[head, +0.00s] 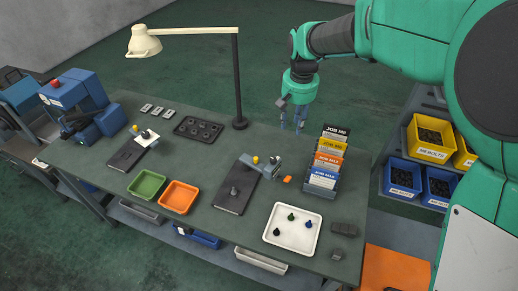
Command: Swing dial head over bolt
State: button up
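A dark base plate (228,205) lies at the middle of the bench with a small grey bolt (234,191) standing on it. A dial fixture (271,168), grey with a yellow knob (256,160), stands at the plate's back right end, beside the bolt rather than over it. Its dial face is too small to read. A similar plate (126,154) with a whitish head and yellow knob (135,128) lies at the left. My gripper (294,121) hangs fingers down above the back edge of the bench, behind the dial fixture. Its fingers look apart and empty, touching nothing.
A rack of JOB cards (325,165) stands right of the dial fixture, close to my gripper. A lamp post (238,85) rises left of my gripper. A white tray (309,236), green bin (147,184), orange bin (179,197) and dark tray (198,121) lie around.

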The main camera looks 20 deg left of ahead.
jog(key=n+g+p, duration=0.1)
jog(key=p, duration=0.1)
send_over(256, 158)
notch_tip(256, 158, down, 11)
jog(key=shift+r+h, duration=0.2)
jog(key=shift+h, duration=0.1)
jog(key=shift+f, duration=0.1)
notch_tip(256, 158, down, 14)
jog(key=shift+r, duration=0.25)
grip_shut()
